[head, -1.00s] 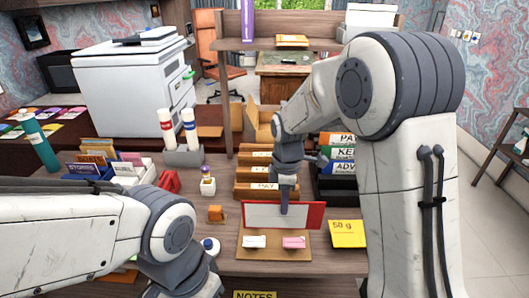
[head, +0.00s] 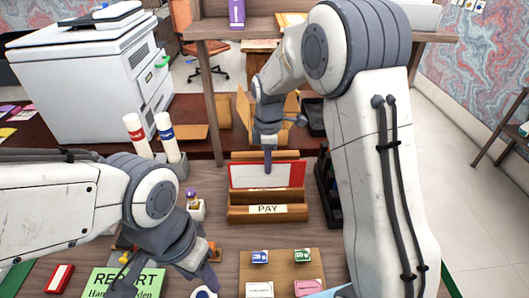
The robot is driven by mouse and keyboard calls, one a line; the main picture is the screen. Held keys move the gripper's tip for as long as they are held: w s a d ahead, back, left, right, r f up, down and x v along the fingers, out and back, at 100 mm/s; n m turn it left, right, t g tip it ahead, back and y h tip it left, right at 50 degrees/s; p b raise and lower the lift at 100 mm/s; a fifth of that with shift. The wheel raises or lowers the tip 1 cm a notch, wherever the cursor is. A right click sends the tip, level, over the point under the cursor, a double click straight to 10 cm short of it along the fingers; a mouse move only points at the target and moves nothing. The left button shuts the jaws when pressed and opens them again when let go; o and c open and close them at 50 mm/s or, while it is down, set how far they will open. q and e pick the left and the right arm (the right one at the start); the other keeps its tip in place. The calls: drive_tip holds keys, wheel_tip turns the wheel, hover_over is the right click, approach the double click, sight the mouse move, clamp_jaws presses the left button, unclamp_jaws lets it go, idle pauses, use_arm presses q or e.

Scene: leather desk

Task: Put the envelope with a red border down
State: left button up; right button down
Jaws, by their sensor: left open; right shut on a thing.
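The envelope with a red border (head: 280,178) is white in the middle and stands nearly upright at the wooden sorter labelled PAY (head: 267,209). Its lower edge is hidden behind the sorter's front part, and I cannot tell whether it rests on anything. My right gripper (head: 267,166) is shut on the envelope's upper middle, reaching down from above. My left gripper (head: 168,281) is open and empty over the front left of the desk, near a green REPORT sheet (head: 122,283).
A brown board (head: 281,272) with small cards lies in front of the sorter. Two white tubes (head: 137,133) stand in a holder to its left. A dark tray (head: 327,190) is close on its right, partly behind my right arm. A red item (head: 60,279) lies front left.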

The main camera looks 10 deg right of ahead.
drive_tip(key=w+d+p, duration=0.3)
drive_tip(key=w+p, duration=0.1)
drive_tip(key=w, duration=1)
wheel_tip(320, 180, down, 7)
drive_tip(key=p, duration=0.2)
drive_tip(key=shift+f, duration=0.15)
drive_tip(key=c, duration=1)
unclamp_jaws()
